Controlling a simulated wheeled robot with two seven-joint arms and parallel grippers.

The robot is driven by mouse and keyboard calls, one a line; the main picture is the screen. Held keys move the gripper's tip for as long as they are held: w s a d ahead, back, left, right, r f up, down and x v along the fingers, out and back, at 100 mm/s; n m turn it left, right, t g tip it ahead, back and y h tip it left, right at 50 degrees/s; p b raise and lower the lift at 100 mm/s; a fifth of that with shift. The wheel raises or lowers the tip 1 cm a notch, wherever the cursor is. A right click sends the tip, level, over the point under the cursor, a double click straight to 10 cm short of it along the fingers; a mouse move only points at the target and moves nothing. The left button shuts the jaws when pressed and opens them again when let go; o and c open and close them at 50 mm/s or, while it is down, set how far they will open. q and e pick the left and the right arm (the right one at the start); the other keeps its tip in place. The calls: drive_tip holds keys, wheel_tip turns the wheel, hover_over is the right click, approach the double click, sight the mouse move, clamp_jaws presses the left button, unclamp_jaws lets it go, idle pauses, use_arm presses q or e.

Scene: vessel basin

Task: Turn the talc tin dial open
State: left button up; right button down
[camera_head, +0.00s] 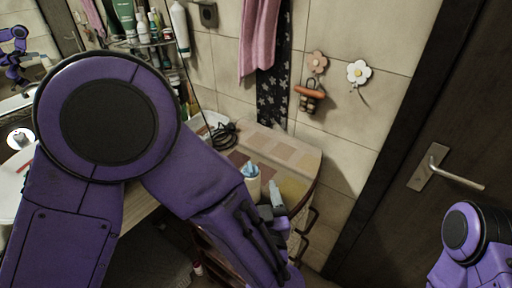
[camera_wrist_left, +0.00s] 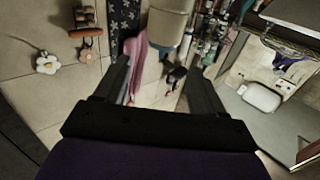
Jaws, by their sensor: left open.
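A pale cylindrical container (camera_head: 253,186) with light blue stuff at its top stands on the cabinet top, just beyond my left forearm. A smaller pale, narrow-topped item (camera_head: 276,195) shows beside it, close to my left gripper (camera_head: 272,214). I cannot tell which of these, if either, is the talc tin, and no dial can be made out. My left arm hides much of the counter. My right gripper is out of view; only part of my right arm shows at the lower right.
The cabinet (camera_head: 300,150) has a patterned top and dark handles. A black cable (camera_head: 222,135) lies towards the back. Shelves of bottles (camera_head: 145,40) and a pink towel (camera_head: 259,38) are by the tiled wall. A dark door with a metal handle (camera_head: 452,176) stands right.

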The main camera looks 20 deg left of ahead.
sight(250, 162)
use_arm(q)
drive_tip(key=x, duration=0.1)
drive_tip(key=p+x, duration=0.1)
drive_tip(key=x, duration=0.1)
drive_tip(key=r+p+x, duration=0.1)
drive_tip(key=x, duration=0.1)
drive_tip(key=shift+s+a, duration=0.1)
drive_tip(key=shift+a, duration=0.05)
drive_tip(key=x, duration=0.3)
drive_tip(key=f+p+x, duration=0.1)
drive_tip(key=x, duration=0.1)
drive_tip(key=shift+r, duration=0.15)
drive_tip(key=c, duration=1)
